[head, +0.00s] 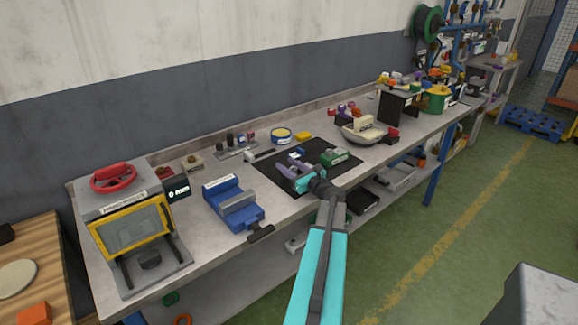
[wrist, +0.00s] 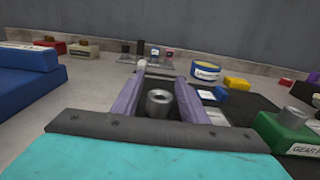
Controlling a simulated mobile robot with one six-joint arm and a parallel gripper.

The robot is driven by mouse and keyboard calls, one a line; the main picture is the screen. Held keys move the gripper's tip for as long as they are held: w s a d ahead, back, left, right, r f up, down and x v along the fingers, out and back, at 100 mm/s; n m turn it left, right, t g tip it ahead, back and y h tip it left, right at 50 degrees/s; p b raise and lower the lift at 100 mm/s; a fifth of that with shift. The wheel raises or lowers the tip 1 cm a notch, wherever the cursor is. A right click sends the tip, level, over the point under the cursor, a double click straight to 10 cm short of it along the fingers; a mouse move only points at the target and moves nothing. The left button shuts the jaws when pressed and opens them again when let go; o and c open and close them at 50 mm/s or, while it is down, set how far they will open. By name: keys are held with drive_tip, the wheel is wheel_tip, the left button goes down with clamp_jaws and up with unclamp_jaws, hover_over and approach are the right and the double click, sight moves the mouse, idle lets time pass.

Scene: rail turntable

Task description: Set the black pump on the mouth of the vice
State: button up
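The blue vice (head: 222,190) lies on the bench left of my gripper, with a grey jaw part and a dark handle toward the bench's front edge. Its blue side also shows at the left of the wrist view (wrist: 30,82). My gripper (head: 293,168) is over the left part of the black mat. In the wrist view its two purple fingers (wrist: 160,85) stand on either side of a dark body with a grey metal cylinder (wrist: 158,103), which looks like the black pump. Whether the fingers touch it is unclear. My gripper hides it in the head view.
A green gear pump (head: 334,156) stands on the black mat (head: 272,160), right of my gripper. A round yellow-and-blue tin (head: 281,134) and a yellow block (head: 303,136) are behind. A hand press (head: 130,232) stands left of the vice. Bare bench lies between vice and mat.

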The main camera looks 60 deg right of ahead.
drive_tip(key=b+v, duration=0.2)
drive_tip(key=v, duration=0.9)
drive_tip(key=shift+s+a+b, duration=0.15)
drive_tip(key=shift+s+b, duration=0.05)
drive_tip(key=shift+b, duration=0.1)
idle(0.4)
drive_tip(key=shift+s, duration=0.1)
